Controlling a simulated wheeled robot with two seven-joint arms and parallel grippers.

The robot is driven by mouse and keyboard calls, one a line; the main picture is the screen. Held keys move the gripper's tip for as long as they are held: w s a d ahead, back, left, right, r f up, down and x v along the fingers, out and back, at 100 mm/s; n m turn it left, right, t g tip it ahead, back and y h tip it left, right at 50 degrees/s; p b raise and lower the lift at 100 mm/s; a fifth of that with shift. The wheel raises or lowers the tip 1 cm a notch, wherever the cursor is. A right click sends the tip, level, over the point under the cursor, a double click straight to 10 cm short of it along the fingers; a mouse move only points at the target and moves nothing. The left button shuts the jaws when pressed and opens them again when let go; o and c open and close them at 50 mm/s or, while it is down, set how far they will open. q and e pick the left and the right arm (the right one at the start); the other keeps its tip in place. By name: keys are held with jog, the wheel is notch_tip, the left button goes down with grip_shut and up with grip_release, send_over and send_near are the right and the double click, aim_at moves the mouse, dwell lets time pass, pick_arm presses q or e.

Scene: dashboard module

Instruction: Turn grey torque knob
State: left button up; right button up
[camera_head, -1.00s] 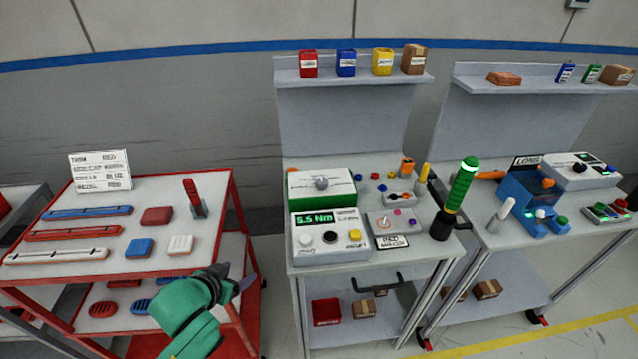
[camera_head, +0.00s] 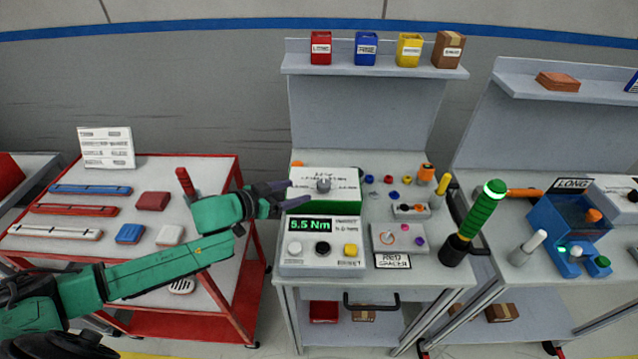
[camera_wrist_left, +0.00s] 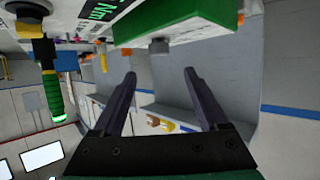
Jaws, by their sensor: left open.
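The grey torque knob (camera_head: 323,185) stands on the white top of a green-sided box (camera_head: 345,204) on the middle bench. My left gripper (camera_head: 287,197) is open and empty, just left of the box, with its fingers pointing toward the knob. In the left wrist view, which is upside down, the knob (camera_wrist_left: 159,46) shows just beyond and between the open fingertips (camera_wrist_left: 160,76), apart from them. The display (camera_head: 310,225) in front of the box reads 5.5 Nm. My right gripper is not in view.
A button panel (camera_head: 320,262) with white, black and yellow buttons sits in front of the box. A green-lit tool (camera_head: 484,210) stands upright to the right. A red cart (camera_head: 236,180) with trim pieces is at left. A shelf (camera_head: 375,70) with bins is above.

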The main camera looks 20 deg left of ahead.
aim_at(322, 184)
pick_arm(q)
jog(key=x, duration=0.3)
jog(key=p+x, duration=0.1)
jog(key=x, duration=0.3)
jog(key=shift+w+d+r, duration=0.2)
jog(key=shift+x, duration=1.55)
jog(key=shift+s+a+f, duration=0.1)
jog(key=shift+f, duration=0.1)
jog(key=c, duration=1)
grip_shut()
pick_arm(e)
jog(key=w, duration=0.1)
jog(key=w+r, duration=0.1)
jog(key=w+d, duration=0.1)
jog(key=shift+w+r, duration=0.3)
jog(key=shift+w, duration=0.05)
